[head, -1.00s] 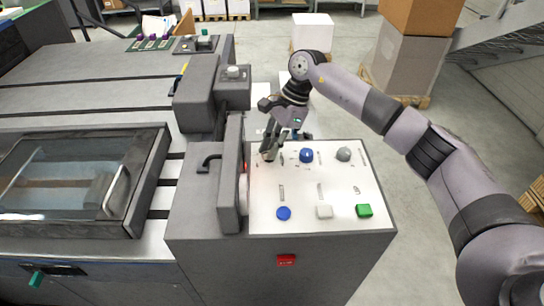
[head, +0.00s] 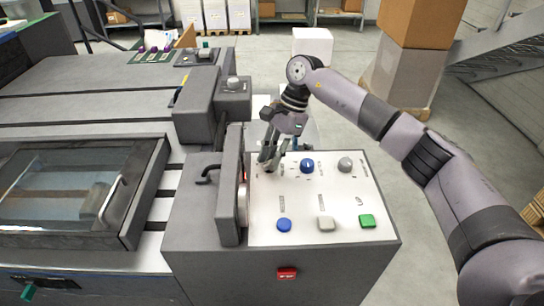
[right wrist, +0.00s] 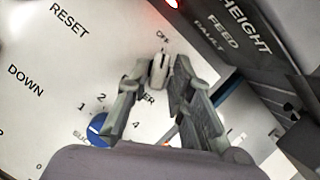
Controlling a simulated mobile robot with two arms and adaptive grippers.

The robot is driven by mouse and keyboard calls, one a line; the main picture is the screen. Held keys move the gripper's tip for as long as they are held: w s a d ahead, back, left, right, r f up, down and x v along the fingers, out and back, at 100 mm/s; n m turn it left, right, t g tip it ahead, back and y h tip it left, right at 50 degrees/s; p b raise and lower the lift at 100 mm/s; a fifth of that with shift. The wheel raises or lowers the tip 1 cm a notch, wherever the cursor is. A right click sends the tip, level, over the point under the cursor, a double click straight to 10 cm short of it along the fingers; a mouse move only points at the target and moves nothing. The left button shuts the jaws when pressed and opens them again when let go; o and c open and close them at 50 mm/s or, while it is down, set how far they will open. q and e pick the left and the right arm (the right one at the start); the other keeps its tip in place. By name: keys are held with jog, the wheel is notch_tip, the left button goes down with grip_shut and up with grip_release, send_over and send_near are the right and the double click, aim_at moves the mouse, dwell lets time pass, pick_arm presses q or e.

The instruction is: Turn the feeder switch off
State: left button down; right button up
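The feeder switch is a small pale knob (right wrist: 158,72) in the right wrist view, beside a label that ends in "ER". My right gripper (right wrist: 160,74) has one fingertip on each side of this knob, with what look like narrow gaps. In the head view my right gripper (head: 268,164) points down at the back left of the white control panel (head: 345,200). Its fingers largely hide the switch there. The switch's exact setting is hard to read. My left gripper is not in view.
A blue rotary knob (head: 307,166) and a grey knob (head: 345,164) sit to the right of the gripper. Blue, white and green (head: 367,221) buttons line the panel's front. A dark upright housing (head: 232,185) stands close on the left. A red switch (head: 287,273) is on the front face.

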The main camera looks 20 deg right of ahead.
jog(key=shift+o, duration=1)
jog(key=v, duration=1.2)
jog(key=shift+d+f, duration=0.1)
